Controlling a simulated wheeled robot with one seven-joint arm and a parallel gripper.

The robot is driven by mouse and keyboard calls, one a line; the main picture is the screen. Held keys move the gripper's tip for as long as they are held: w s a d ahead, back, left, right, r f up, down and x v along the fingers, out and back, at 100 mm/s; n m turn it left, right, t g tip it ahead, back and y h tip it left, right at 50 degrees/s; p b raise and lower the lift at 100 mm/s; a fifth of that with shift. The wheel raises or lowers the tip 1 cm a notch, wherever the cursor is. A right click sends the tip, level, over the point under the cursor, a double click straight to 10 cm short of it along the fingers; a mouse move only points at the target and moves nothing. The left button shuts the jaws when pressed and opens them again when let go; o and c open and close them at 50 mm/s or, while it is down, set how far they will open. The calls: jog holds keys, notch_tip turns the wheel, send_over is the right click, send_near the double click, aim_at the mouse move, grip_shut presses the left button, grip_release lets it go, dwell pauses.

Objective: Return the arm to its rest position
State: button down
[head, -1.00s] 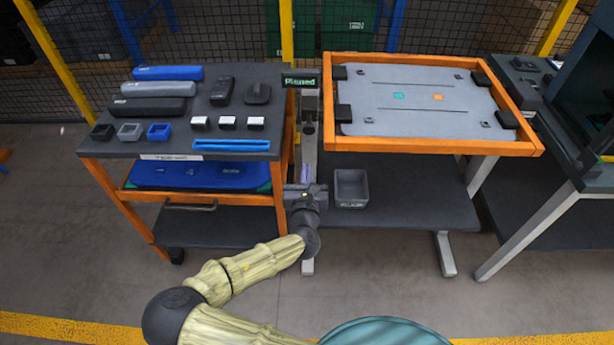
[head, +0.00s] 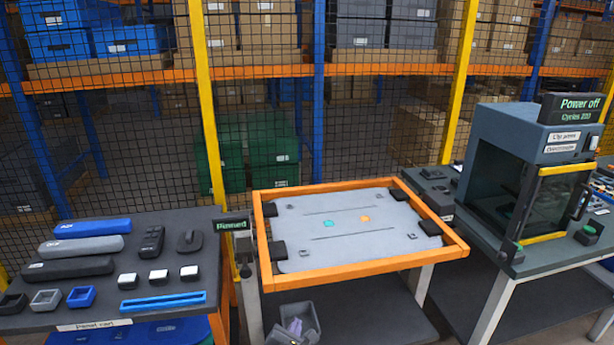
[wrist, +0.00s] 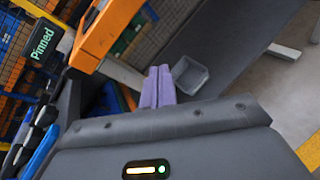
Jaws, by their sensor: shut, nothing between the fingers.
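My gripper (wrist: 158,87) shows in the wrist view as two purple fingers pressed together, with nothing between them. Its fingertips (head: 295,326) also appear small at the bottom edge of the head view, in front of the grey bin (head: 314,318). The rest of my arm is out of that view. In the wrist view the bin (wrist: 190,76) lies just beyond and right of the fingers. I cannot tell the exact gap between them.
The orange-rimmed table (head: 366,262) stands above the lower shelf. A dark cart top (head: 100,290) with several parts is at left, beside the "Pinned" sign (head: 231,224). The "Power off" machine (head: 520,180) stands at right. A mesh fence (head: 390,120) runs behind.

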jog(key=s+d+m+g+h+p, duration=0.1)
jog(key=s+d+m+g, duration=0.6)
jog(key=d+m, duration=0.55)
jog(key=s+d+r+m+g+y+p, duration=0.1)
jog(key=s+d+r+m+g, duration=0.1)
jog(key=s+r+m, duration=0.4)
jog(key=s+d+r+m+g+y+p, duration=0.1)
jog(key=s+d+r+m, duration=0.3)
jog(key=r+m, duration=0.6)
jog(key=shift+s+d+r+m+g+y+p, duration=0.15)
jog(key=shift+s+r+m+g+y+p, duration=0.3)
jog(key=shift+s+r+g, duration=0.5)
